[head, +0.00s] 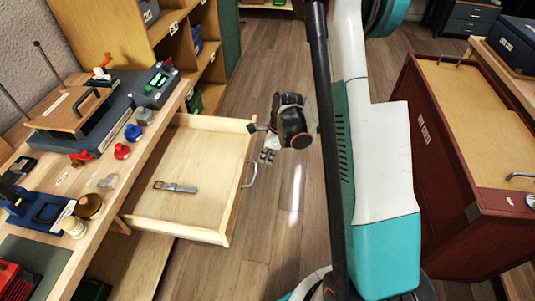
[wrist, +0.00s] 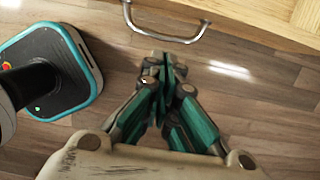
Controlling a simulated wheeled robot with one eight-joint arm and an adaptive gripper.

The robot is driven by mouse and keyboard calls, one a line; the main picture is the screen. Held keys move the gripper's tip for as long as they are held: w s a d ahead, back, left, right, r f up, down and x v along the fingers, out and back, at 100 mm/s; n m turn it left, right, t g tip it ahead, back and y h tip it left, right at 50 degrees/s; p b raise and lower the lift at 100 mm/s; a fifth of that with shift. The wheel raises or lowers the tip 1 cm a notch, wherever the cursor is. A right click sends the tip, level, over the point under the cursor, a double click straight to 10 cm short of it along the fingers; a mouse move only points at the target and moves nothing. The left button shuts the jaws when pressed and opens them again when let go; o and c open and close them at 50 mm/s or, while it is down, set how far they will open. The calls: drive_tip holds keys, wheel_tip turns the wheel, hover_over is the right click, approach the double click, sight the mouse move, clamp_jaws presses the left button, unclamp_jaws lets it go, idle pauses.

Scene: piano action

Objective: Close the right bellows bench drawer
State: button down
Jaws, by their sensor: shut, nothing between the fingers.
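The open wooden drawer (head: 185,207) juts out from under the workbench (head: 118,150) at the left of the head view. A grey metal strap-like item (head: 176,187) lies inside it. Its metal handle (head: 251,175) is on the front panel and also shows at the top of the wrist view (wrist: 168,38). My gripper (head: 268,152) is in front of the drawer front, near the handle but apart from it. In the wrist view my gripper (wrist: 162,62) has its fingers together and holds nothing, with the handle just beyond the fingertips.
A red cabinet (head: 425,160) stands at the right. A wooden shelf unit (head: 150,40) is at the back left. Tools, coloured knobs and a wooden box (head: 72,108) sit on the bench.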

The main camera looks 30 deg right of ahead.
drive_tip(key=a+f, duration=0.1)
drive_tip(key=w+a+f+b, duration=0.1)
drive_tip(key=f, duration=0.1)
drive_tip(key=w+a+f+b, duration=0.1)
drive_tip(key=shift+w+a+f, duration=0.1)
drive_tip(key=shift+w+f, duration=0.05)
drive_tip(key=shift+f, duration=0.05)
drive_tip(key=shift+w+a+r+b, duration=0.1)
drive_tip(key=shift+w+a+b, duration=0.25)
drive_tip(key=shift+a+b, duration=0.1)
